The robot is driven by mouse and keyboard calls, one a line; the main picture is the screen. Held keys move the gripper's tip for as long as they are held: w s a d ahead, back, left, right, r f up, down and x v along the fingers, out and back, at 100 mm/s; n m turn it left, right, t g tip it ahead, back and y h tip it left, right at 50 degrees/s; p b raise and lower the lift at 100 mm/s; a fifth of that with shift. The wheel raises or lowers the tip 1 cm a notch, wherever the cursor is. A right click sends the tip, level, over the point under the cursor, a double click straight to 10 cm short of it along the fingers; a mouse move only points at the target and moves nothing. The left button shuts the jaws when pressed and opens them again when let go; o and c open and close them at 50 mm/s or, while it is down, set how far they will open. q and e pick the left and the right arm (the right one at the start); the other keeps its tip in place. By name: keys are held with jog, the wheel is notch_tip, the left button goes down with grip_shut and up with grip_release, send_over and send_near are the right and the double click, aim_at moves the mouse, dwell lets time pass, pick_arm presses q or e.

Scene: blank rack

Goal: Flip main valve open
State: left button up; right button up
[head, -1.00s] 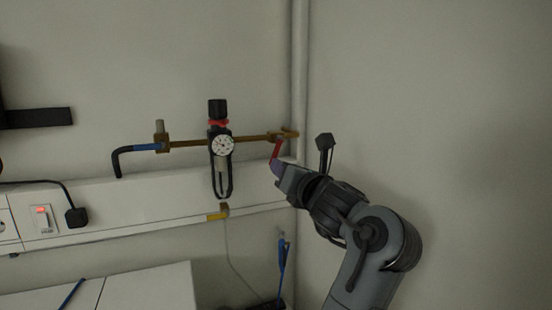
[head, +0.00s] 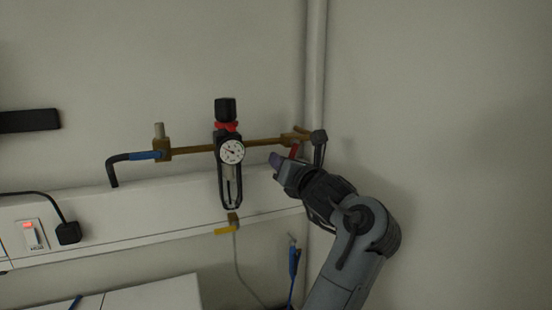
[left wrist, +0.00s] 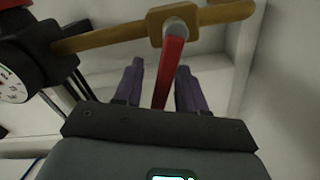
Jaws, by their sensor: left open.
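The main valve is a brass fitting (head: 299,135) at the right end of the brass pipe, by the wall corner. Its red lever (head: 294,151) hangs down, partly hidden behind my gripper in the head view. My left gripper (head: 276,160), with purple fingertips, is at the lever. In the left wrist view, the red lever (left wrist: 169,72) runs down from the brass valve body (left wrist: 176,27) and lies between the two open fingers (left wrist: 158,85). The fingers look apart from it on both sides. My right gripper is not in view.
A pressure gauge (head: 232,152) on a black regulator sits left of the valve. A vertical pipe (head: 316,60) runs up the corner. A white trunking (head: 110,210) with a lit switch lies below. A blue-handled cable (head: 294,262) hangs beneath.

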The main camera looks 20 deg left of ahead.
pick_arm(q)
jog(key=shift+w, duration=0.1)
grip_shut()
dwell(0.4)
jog(key=m, duration=0.2)
jog(key=s+a+r+m, duration=0.1)
jog(key=m, duration=0.1)
jog(key=m+p, duration=0.1)
jog(key=shift+s+a+r+m, duration=0.25)
jog(key=shift+s+m, duration=0.05)
jog(key=shift+m, duration=0.1)
grip_release()
